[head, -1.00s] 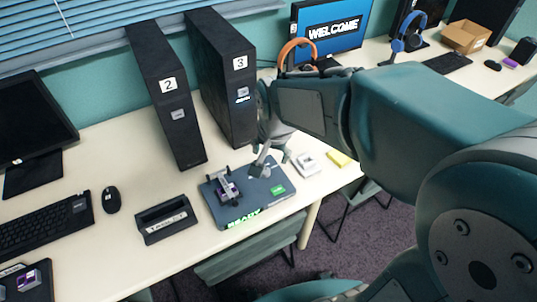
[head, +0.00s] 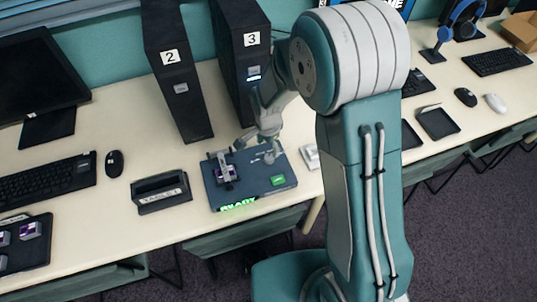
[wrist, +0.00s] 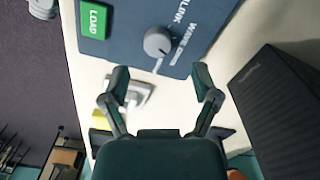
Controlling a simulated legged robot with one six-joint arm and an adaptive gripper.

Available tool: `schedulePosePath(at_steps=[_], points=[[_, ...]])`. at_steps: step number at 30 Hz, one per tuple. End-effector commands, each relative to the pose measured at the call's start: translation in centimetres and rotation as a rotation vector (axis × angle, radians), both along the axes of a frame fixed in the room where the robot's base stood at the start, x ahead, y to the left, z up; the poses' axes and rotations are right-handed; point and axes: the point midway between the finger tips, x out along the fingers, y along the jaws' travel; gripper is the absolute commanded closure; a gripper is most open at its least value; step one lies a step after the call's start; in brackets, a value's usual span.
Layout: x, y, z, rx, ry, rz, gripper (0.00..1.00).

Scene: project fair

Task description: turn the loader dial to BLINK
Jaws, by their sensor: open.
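The blue-grey loader board (head: 245,190) lies on the table; it also fills the top of the wrist view (wrist: 135,42). Its grey round dial (wrist: 158,42) stands beside the words WAVE and a cut-off "LINK". A pale pointer mark at the dial's edge faces down the wrist picture, and I cannot tell which label it marks. In the head view my gripper hides part of the dial area. My gripper (wrist: 161,82) is open and empty, its fingertips apart and short of the dial in the wrist picture. It hangs over the board's back edge in the head view (head: 259,147).
A green LOAD button (wrist: 94,20) and a lit READY strip (head: 238,203) are on the board. Black towers 2 (head: 178,85) and 3 (head: 235,50) stand behind. A black holder (head: 162,194) lies left.

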Motion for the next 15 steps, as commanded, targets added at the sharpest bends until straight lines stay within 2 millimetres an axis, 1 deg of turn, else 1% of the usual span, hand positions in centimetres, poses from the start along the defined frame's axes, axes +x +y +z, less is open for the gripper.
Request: schedulePosePath(at_steps=[1,3,7,11,15], points=[[-0.1,-0.1,-1.0,-0.001,0.004,-0.001,0.21],[-0.1,-0.2,-2.3,0.000,0.004,-0.001,0.21],[-0.1,-0.1,-4.2,-0.001,0.003,-0.001,0.21],[0.0,0.0,-5.3,-0.001,0.001,0.000,0.21],[0.0,0.0,-5.6,-0.001,-0.001,0.000,0.21]])
